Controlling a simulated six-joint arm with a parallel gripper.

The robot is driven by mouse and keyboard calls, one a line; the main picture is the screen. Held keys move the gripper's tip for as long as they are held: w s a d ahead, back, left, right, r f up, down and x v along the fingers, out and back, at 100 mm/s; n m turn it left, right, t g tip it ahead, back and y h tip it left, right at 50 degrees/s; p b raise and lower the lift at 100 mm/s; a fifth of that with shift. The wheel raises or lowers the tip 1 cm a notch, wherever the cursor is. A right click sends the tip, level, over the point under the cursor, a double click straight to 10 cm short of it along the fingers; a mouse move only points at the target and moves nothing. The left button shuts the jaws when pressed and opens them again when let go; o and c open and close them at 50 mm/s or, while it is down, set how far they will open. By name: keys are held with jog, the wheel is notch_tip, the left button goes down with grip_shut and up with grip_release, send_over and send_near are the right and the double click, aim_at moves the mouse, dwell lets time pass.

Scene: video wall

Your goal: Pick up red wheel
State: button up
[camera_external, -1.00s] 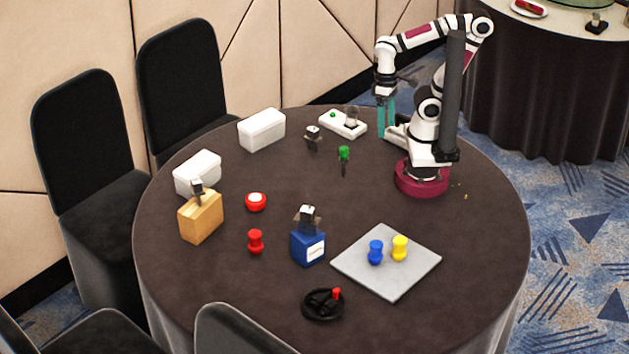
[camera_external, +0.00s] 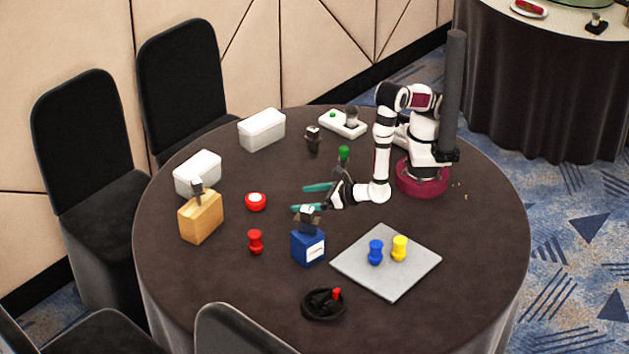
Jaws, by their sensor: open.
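A small red round piece with a pale centre (camera_external: 256,202), the likeliest red wheel, lies flat on the round dark table, left of the middle. My gripper (camera_external: 299,198) reaches out low from the right, its two teal fingers apart and pointing left towards this piece. A gap of bare table shows between the fingertips and the piece. Nothing shows between the fingers. A black handwheel with a red knob (camera_external: 323,303) lies near the front of the table.
A blue box with a dark top piece (camera_external: 308,247) stands just in front of my gripper. A green-topped piece (camera_external: 344,154) stands just behind it. A red peg (camera_external: 255,242), a tan block (camera_external: 201,217) and a grey plate with blue and yellow pegs (camera_external: 388,286) are around.

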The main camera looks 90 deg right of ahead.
aim_at(264, 201)
jog(key=x, duration=1.5)
jog(key=shift+w+d, duration=0.15)
jog(key=shift+d, duration=0.2)
jog(key=c, duration=1.4)
